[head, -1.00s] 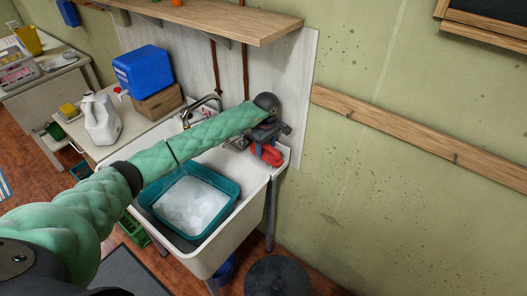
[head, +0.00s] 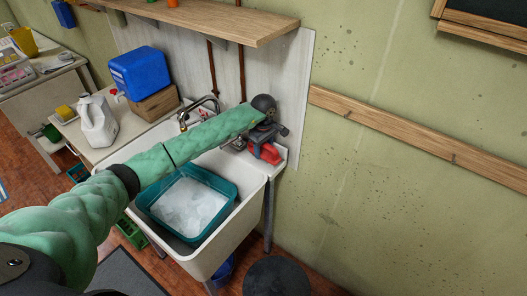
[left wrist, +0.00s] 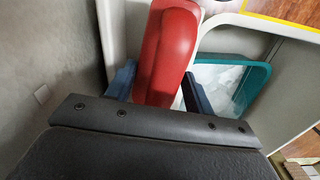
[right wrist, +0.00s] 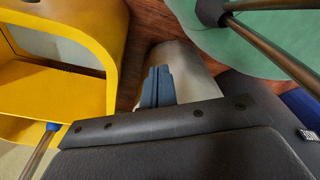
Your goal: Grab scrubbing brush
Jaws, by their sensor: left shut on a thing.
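The red scrubbing brush (head: 264,153) is at the back right rim of the white sink, by the wall. In the left wrist view its smooth red body (left wrist: 168,50) stands between my fingers; its bristles are not visible. My left gripper (left wrist: 158,92) is shut on it, one blue finger on each side. In the head view this gripper (head: 262,140) is over the sink's back corner and partly covers the brush. My right gripper (right wrist: 157,86) shows only in the right wrist view, its blue fingers together with nothing between them.
The white sink (head: 215,262) holds a teal basin (head: 172,228) of suds. The tap (head: 203,103) is left of my gripper. A wooden shelf (head: 215,25) hangs above. A blue container (head: 139,73) and white jug (head: 97,120) stand left. A yellow object (right wrist: 60,85) is near my right gripper.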

